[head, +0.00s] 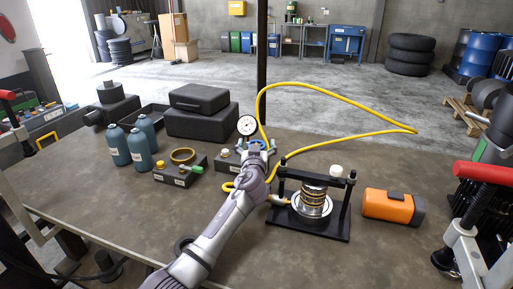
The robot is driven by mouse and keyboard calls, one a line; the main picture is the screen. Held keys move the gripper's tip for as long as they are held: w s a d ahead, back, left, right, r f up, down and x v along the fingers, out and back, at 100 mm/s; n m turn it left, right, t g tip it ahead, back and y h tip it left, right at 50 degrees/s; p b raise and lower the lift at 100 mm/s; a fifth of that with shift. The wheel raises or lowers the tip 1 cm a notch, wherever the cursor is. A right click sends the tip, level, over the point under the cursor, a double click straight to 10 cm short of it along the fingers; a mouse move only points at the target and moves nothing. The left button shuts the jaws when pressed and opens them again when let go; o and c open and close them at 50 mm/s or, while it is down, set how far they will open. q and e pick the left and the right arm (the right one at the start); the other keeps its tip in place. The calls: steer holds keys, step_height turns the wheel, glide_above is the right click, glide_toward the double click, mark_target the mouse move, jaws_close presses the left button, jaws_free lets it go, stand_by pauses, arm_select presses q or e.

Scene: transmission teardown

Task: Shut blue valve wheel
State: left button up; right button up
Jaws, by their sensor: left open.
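The blue valve wheel (268,143) sits beside the round white pressure gauge (247,125) on the grey valve block (226,160). Only parts of the wheel show around my left gripper. My left gripper (257,149) is open at the wheel, with its arm reaching in from the bottom of the picture. Its fingers are small and overlap the wheel, so I cannot tell whether they touch it. My right gripper is not in view.
A yellow hose (345,96) loops over the table behind the gripper. A black press frame (314,220) with a ringed cylinder stands to the right, beside an orange tool (392,206). Teal bottles (139,147) and black cases (200,120) stand left. The front right tabletop is clear.

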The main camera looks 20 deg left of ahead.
arm_select(q)
steer(key=c, duration=1.2)
steer(key=shift+o, duration=0.2)
steer(key=m+h+p, duration=0.1)
steer(key=h+p, duration=0.1)
steer(key=m+h+p, duration=0.2)
steer(key=h+p, duration=0.1)
steer(key=m+h+p, duration=0.2)
steer(key=h, duration=0.1)
steer(key=shift+w+a+r+p, duration=0.1)
steer(key=shift+a+r+p, duration=0.05)
steer(key=shift+r+p, duration=0.25)
steer(key=shift+f+m+h, duration=0.15)
steer(key=shift+m+h, duration=0.35)
steer(key=shift+h, duration=0.2)
steer(key=shift+f+m+g+h, duration=0.2)
steer(key=shift+m+g+h, duration=0.2)
steer(key=shift+m+h, duration=0.45)
steer(key=shift+d+m+g+h+b, duration=0.2)
steer(key=shift+m+g+h, duration=0.25)
steer(key=shift+h, duration=0.35)
steer(key=shift+d+m+g+h+b, duration=0.1)
steer(key=shift+m+g+h+b, duration=0.1)
steer(key=shift+m+g+h, duration=0.4)
steer(key=shift+t+h, duration=0.25)
steer(key=o, duration=1.2)
steer(key=shift+c, duration=0.2)
